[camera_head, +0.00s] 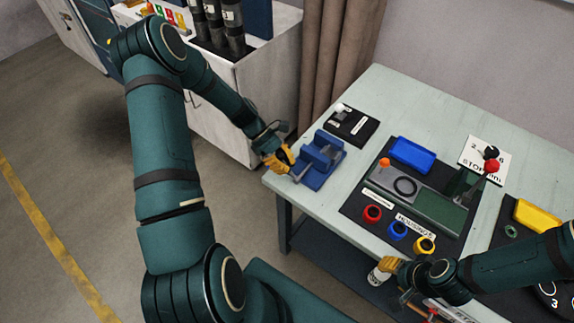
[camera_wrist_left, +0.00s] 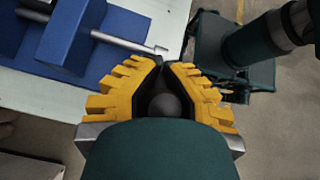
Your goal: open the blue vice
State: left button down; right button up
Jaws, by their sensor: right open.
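The blue vice (camera_head: 322,158) sits at the left end of the pale table, and its blue body (camera_wrist_left: 75,30) shows at upper left in the left wrist view. A grey metal rod (camera_wrist_left: 125,42) runs from the vice toward my left gripper (camera_head: 282,160). In the left wrist view the yellow fingers of this gripper (camera_wrist_left: 160,68) are drawn close together at the vice handle. A dark round knob (camera_wrist_left: 165,105) shows between them, and their contact with the handle is partly hidden. My right gripper (camera_head: 385,268) is open near the table's front edge.
A black tray (camera_head: 350,125) lies behind the vice. A dark mat with a blue tray (camera_head: 411,154), a green fixture (camera_head: 440,211) and red, blue and yellow rings lies to its right. A white cylinder (camera_head: 377,276) is beside my right gripper.

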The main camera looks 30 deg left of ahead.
pick_arm(q)
jog(key=shift+d, duration=0.1)
jog(key=c, duration=1)
grip_release()
jog(key=shift+c, duration=0.2)
jog(key=v, duration=1.2)
